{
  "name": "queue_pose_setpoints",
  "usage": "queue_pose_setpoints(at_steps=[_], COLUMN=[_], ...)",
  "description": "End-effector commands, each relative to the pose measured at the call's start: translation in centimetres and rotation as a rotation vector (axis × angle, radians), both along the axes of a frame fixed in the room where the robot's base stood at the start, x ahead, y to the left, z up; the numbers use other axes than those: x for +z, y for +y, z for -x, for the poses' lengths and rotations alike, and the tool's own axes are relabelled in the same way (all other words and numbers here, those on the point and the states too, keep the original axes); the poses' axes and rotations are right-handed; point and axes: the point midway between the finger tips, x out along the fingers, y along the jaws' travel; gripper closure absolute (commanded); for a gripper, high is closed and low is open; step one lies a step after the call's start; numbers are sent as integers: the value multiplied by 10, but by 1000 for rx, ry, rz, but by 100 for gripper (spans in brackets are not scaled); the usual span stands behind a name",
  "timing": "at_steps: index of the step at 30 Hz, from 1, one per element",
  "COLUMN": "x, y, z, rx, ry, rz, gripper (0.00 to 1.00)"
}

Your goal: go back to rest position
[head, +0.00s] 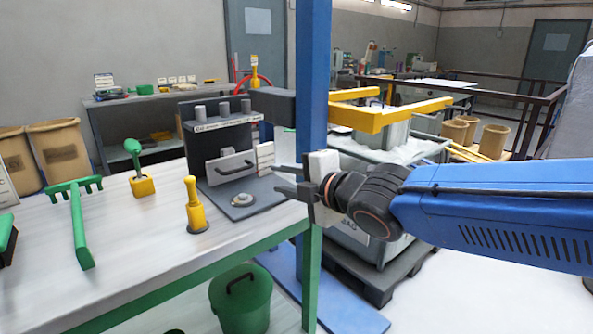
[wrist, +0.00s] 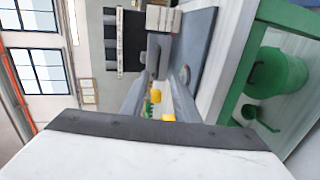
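My gripper (head: 281,180) is at the end of my blue arm, which reaches in from the right in the head view. Its two dark fingers point left and are apart, with nothing seen between them. They are near the table's right edge, just right of the dark bench device (head: 232,160) with a handle and a grey base plate. The wrist view is turned sideways and also shows the two gripper fingers (wrist: 158,78) apart, with yellow objects (wrist: 155,96) visible beyond the gap.
A blue post (head: 312,90) with yellow forks (head: 385,112) stands close behind my gripper. The white table (head: 130,235) holds a yellow-handled tool (head: 194,205), a green rake (head: 78,225) and a green-knobbed yellow block (head: 141,184). A green bucket (head: 240,300) is below.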

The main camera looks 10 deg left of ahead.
Motion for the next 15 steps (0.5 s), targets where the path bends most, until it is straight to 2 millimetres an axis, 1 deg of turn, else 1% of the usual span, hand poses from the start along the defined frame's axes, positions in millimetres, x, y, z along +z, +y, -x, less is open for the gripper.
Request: queue_pose_setpoints(at_steps=[2,4,5,6,8,9,11,12,14,15], x=[-5,-13,-17,-24,-35,-43,-54,-62,-74,-82], y=[-24,-55,-71,-93,-127,-149,-181,-202,-232,-251], z=[-8,-16,-19,-23,-25,-25,-22,-18,-11,-4], rx=[-63,-149,-193,-256,-354,-420,-516,-581,-678,-743], ry=[51,124,161,214,297,351,431,482,560,611], rz=[-12,-34,-46,-65,-99,-123,-162,-191,-237,-269], gripper=[72,72,72,72,72,72,72,72,72,72])
